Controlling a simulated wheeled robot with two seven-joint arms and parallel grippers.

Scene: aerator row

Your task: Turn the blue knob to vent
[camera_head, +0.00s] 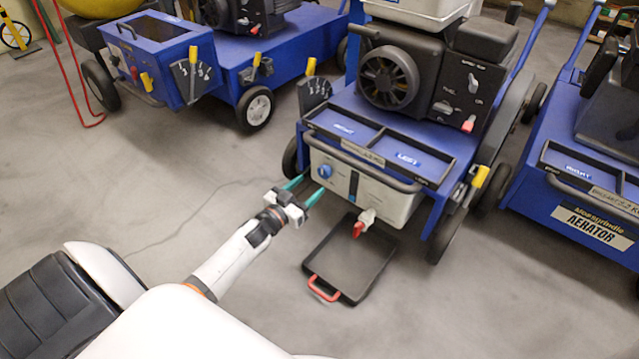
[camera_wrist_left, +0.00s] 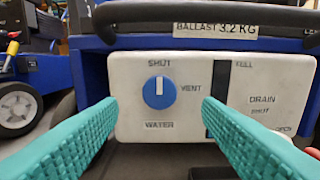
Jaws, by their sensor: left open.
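The blue knob (camera_head: 324,171) sits on the upper left of the white tank front (camera_head: 375,201) of the middle machine. In the left wrist view the round blue knob (camera_wrist_left: 159,92) has a white pointer mark standing upright, toward the word SHUT. The word VENT is to its right and WATER below it. My left gripper (camera_head: 304,187) is open, with teal fingers apart and nothing between them. In the left wrist view its fingers (camera_wrist_left: 160,125) frame the knob from either side, short of it. My right gripper is not in view.
A black tray (camera_head: 350,262) with a red handle lies on the floor below a red-handled drain tap (camera_head: 364,222). A dark bar (camera_head: 362,158) crosses above the tank front. Other blue machines stand left and right.

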